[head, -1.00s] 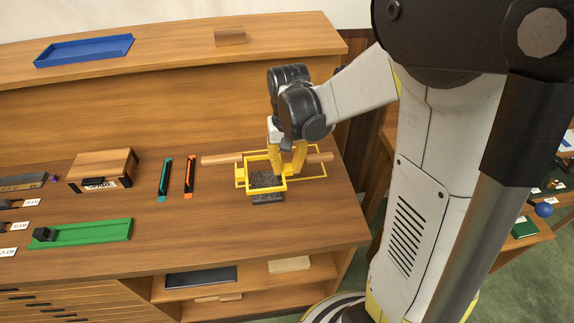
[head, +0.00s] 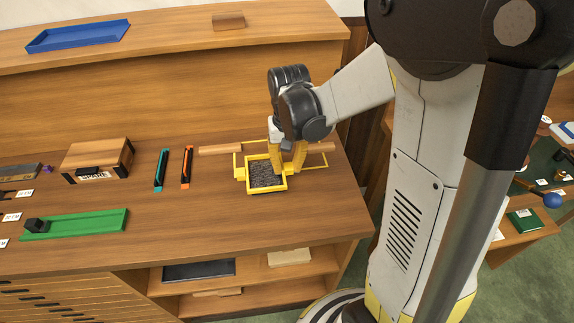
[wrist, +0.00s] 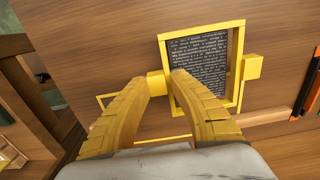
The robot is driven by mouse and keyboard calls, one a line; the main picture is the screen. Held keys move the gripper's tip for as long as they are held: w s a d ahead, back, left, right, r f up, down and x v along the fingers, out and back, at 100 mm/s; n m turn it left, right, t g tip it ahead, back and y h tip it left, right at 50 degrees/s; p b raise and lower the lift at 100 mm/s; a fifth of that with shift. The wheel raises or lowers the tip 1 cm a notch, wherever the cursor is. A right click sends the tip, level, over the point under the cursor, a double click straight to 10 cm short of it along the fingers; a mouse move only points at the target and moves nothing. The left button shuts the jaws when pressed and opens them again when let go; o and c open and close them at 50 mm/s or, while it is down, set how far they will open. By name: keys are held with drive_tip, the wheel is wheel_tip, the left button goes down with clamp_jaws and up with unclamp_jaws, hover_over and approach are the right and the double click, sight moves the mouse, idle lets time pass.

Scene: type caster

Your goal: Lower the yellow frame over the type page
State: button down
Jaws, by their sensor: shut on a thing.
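The yellow frame (head: 284,187) is at the right part of the bench and surrounds the dark type page (head: 267,174) in the head view. In the wrist view the page (wrist: 198,60) shows its lettering inside the frame (wrist: 238,63), with a gap along the right side. My gripper (head: 288,168) is shut on a yellow tab (wrist: 156,84) at the frame's side. Whether the frame rests on the bench or is slightly above it, I cannot tell.
A thin yellow outline (head: 327,167) and a wooden roller (head: 214,150) lie behind the frame. Teal (head: 161,169) and orange-ended (head: 187,167) sticks lie to the left, near a wooden box (head: 98,160). A green tray (head: 75,224) is further left. Bench front is clear.

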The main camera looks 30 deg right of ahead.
drive_tip(key=shift+f+b, duration=0.4)
drive_tip(key=shift+f, duration=0.1)
idle(0.4)
drive_tip(key=c, duration=1.2)
unclamp_jaws()
drive_tip(key=shift+r, duration=0.1)
wheel_tip(320, 180, up, 12)
drive_tip(key=s+a+n+t, duration=0.1)
drive_tip(key=s+a+t, duration=0.1)
drive_tip(key=s, duration=0.1)
drive_tip(key=s+a+r+n+t, duration=0.1)
drive_tip(key=s+t, duration=0.1)
drive_tip(key=s, duration=0.2)
drive_tip(key=s+a+n+t, duration=0.1)
drive_tip(key=s+a+t, duration=0.1)
drive_tip(key=s+t, duration=0.1)
drive_tip(key=shift+s+a+r+n, duration=0.15)
drive_tip(key=shift+s+a+n, duration=0.15)
drive_tip(key=shift+s, duration=0.15)
